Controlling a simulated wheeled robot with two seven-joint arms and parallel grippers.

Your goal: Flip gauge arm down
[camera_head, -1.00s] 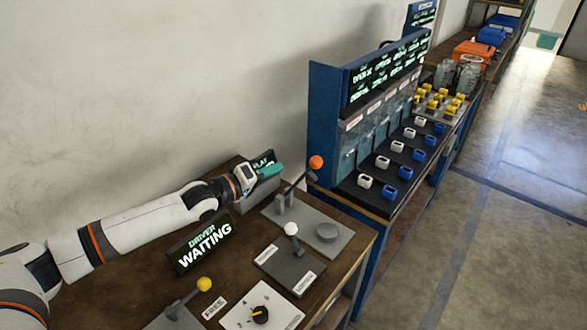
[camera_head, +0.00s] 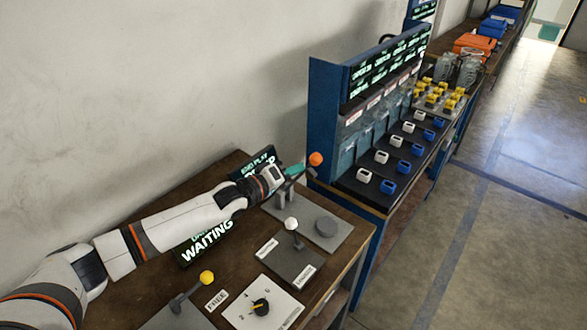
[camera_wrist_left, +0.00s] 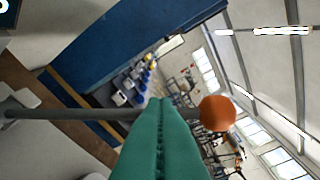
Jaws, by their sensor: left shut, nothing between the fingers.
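The gauge arm is a grey rod with an orange ball (camera_head: 316,159) at its end, tilted up from a grey base plate (camera_head: 318,217) with a round grey disc on it. My left gripper (camera_head: 295,171) has teal fingers, shut and empty, beside the rod just left of the ball. In the left wrist view the shut fingers (camera_wrist_left: 160,125) lie in front of the rod (camera_wrist_left: 75,114), with the orange ball (camera_wrist_left: 217,113) close to their right. I cannot tell whether they touch the rod. My right gripper is not in view.
A white-knobbed lever (camera_head: 291,224), a yellow-knobbed lever (camera_head: 207,278) and a dial (camera_head: 261,306) stand on the wooden table in front. A "WAITING" sign (camera_head: 208,243) is partly behind my left arm. A blue rack (camera_head: 328,120) stands close to the right of the orange ball.

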